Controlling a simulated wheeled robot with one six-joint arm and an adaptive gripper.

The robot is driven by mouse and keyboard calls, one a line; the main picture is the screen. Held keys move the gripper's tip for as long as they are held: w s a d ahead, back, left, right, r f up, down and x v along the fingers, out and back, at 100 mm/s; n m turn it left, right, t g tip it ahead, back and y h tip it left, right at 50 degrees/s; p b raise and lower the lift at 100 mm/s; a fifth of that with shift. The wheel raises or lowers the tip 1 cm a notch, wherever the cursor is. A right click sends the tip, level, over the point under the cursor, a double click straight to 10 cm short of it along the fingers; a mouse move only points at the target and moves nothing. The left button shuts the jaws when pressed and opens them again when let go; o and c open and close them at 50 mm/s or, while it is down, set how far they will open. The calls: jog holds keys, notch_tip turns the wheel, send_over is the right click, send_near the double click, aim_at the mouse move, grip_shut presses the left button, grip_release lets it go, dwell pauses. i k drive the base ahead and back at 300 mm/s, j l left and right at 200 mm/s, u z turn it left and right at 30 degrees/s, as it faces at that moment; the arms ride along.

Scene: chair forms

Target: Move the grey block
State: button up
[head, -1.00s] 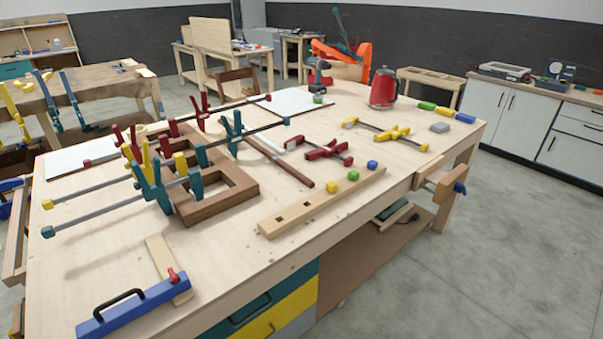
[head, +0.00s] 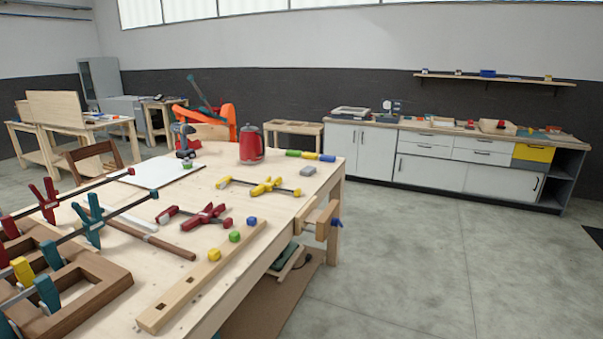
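The grey block (head: 308,170) lies on the workbench (head: 205,212) near its far right corner. It is small and flat-topped. A yellow clamp (head: 265,187) lies to its left, apart from it, and a blue cylinder (head: 327,158) is just behind it to the right. My gripper is not in the head view.
Yellow, green and blue cubes (head: 252,221) sit by a wooden bar (head: 203,275). A vise (head: 322,217) juts from the bench's right side. The floor (head: 430,265) to the right is clear.

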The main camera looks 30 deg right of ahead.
aim_at(308, 171)
jog(key=i+l+z, duration=0.3)
jog(key=l, duration=0.15)
jog(key=i+l+z, duration=0.25)
jog(key=i+l, duration=0.1)
jog(key=l, duration=0.05)
